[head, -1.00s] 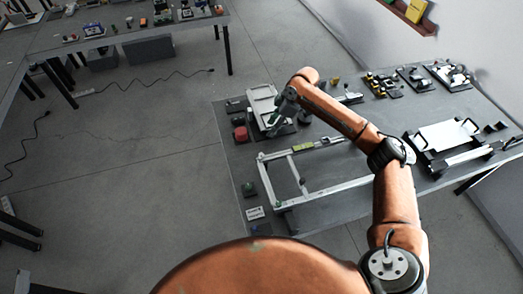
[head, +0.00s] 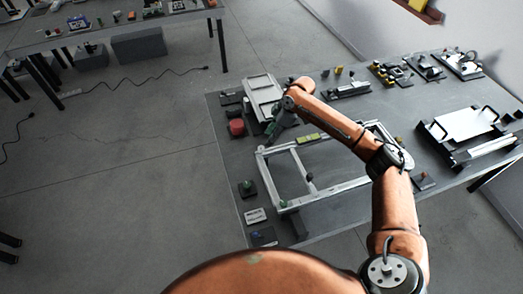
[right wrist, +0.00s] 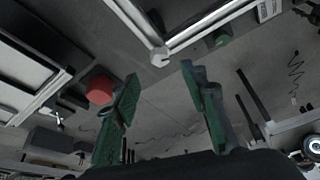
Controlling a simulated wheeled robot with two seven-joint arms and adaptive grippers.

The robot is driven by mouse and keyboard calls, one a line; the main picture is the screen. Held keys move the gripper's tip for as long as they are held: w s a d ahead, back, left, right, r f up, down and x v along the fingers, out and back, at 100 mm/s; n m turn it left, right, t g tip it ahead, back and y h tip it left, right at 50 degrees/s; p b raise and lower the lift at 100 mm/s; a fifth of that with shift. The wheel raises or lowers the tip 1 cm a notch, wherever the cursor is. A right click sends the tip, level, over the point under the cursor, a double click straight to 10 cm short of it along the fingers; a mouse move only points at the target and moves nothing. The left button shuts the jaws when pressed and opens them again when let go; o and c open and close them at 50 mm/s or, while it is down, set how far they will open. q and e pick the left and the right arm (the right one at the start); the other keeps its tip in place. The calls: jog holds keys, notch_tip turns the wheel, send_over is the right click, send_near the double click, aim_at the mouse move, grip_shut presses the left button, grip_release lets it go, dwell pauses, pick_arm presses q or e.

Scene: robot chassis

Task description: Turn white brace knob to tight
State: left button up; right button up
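A pale metal frame (head: 278,182) lies on the grey table, with a light bar along its back edge. In the right wrist view, a small pale round piece (right wrist: 160,57) sits at the frame's corner; I cannot tell whether it is the white brace knob or how it is turned. My right gripper (head: 270,136) is just behind the frame's back left corner in the head view. In the right wrist view its green-padded fingers (right wrist: 159,76) are apart, with nothing between them. The round piece shows beyond the fingertips, apart from them. My left gripper is not in view.
A red block (head: 236,127) and a white tray-like fixture (head: 263,92) stand close to the right gripper. A dark block with a green top (head: 247,188) lies left of the frame. A handled white plate (head: 462,133) is at right.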

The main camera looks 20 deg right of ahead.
aim_at(261, 148)
jog(key=x, duration=0.8)
jog(key=shift+c, duration=0.7)
jog(key=shift+r, duration=0.1)
grip_shut()
